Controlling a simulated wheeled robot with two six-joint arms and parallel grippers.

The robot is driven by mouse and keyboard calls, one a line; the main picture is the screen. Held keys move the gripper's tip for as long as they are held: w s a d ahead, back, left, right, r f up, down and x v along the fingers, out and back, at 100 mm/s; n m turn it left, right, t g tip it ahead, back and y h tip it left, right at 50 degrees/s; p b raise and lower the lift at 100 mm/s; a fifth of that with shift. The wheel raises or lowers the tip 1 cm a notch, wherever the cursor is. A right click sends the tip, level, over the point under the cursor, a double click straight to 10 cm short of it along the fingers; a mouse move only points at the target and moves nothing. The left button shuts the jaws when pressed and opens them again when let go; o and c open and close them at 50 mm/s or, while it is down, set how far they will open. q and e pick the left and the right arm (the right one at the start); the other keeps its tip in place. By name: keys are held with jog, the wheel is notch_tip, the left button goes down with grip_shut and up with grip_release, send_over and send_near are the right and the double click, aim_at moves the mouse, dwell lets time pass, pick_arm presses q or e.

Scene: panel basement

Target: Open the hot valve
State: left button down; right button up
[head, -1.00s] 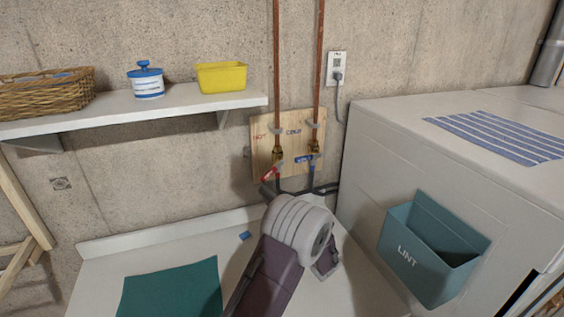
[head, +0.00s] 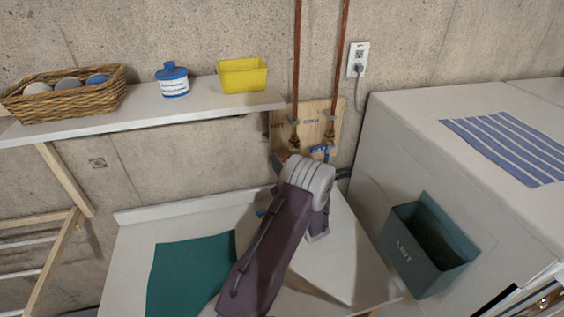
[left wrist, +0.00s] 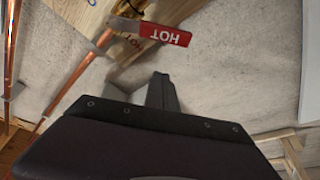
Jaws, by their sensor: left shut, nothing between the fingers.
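The hot valve (head: 294,142) sits on the left copper pipe, in front of a wooden board. Its red lever is hidden behind my left arm in the head view. In the left wrist view the red lever marked HOT (left wrist: 165,34) sticks out to the right, at an angle to the copper pipe (left wrist: 75,78). My left gripper (left wrist: 162,88) is shut and empty, with a visible gap between its fingers and the lever in that picture. In the head view my wrist hides most of the gripper. The cold valve with its blue lever (head: 320,152) is on the right pipe. My right gripper is not in view.
A shelf (head: 120,125) holds a wicker basket (head: 68,98), a blue-and-white tub (head: 173,82) and a yellow bin (head: 242,76). A white machine (head: 400,150) with a teal lint bin (head: 420,262) stands right. A green cloth (head: 180,270) lies on the white top below.

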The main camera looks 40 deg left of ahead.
pick_arm(q)
jog(key=f, duration=0.1)
jog(key=w+f, duration=0.2)
jog(key=shift+w+d+p, duration=0.25)
jog(key=shift+p, duration=0.05)
jog(key=w+d+f+n+g+h+b, duration=0.1)
jog(key=w+d+f+n+g+b, duration=0.2)
jog(key=n, duration=0.9)
jog(key=shift+w+f+h, duration=0.35)
jog(key=shift+f+h, duration=0.05)
dwell(0.4)
jog(key=shift+g, duration=0.4)
